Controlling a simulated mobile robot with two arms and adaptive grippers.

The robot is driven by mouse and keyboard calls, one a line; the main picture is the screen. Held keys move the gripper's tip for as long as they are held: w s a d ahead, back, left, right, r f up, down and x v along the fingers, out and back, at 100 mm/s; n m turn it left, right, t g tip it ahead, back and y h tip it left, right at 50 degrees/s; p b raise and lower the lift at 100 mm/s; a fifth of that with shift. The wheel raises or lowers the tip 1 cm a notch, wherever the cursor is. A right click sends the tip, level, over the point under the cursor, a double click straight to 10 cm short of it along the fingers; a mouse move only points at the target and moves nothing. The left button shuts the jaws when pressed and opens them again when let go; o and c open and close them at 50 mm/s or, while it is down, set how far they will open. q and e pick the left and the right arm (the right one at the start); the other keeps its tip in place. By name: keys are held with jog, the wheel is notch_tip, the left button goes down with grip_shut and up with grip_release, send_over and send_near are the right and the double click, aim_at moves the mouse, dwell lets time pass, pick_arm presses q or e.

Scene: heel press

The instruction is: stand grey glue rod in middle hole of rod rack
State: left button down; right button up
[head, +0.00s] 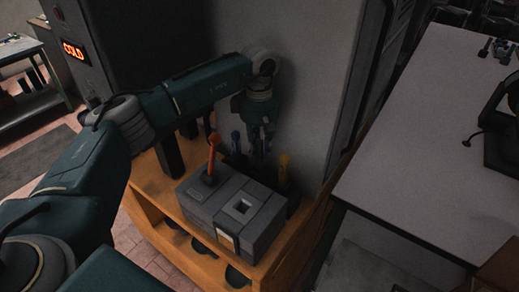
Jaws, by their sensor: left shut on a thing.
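My left gripper (262,146) points down at the back of the wooden stand, close to the wall, and is shut on a thin dark thing, most likely the grey glue rod, which I can barely make out. The dark rod rack (238,160) is mostly hidden behind the grey box. A blue rod (236,143) stands left of my gripper and a yellow rod (283,168) stands right of it. My gripper is over the gap between these two. The middle hole and the held rod's lower end are hidden or too dark to tell. My right gripper is out of view.
A grey box (197,202) with a square opening and an upright orange handle (213,152) stands in front of the rack on the wooden stand (150,205). A wall (310,80) rises close behind. A pale table (420,170) is at the right.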

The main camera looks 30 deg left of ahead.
pick_arm(q)
jog(key=c, duration=1.5)
grip_release()
notch_tip(320, 180, up, 12)
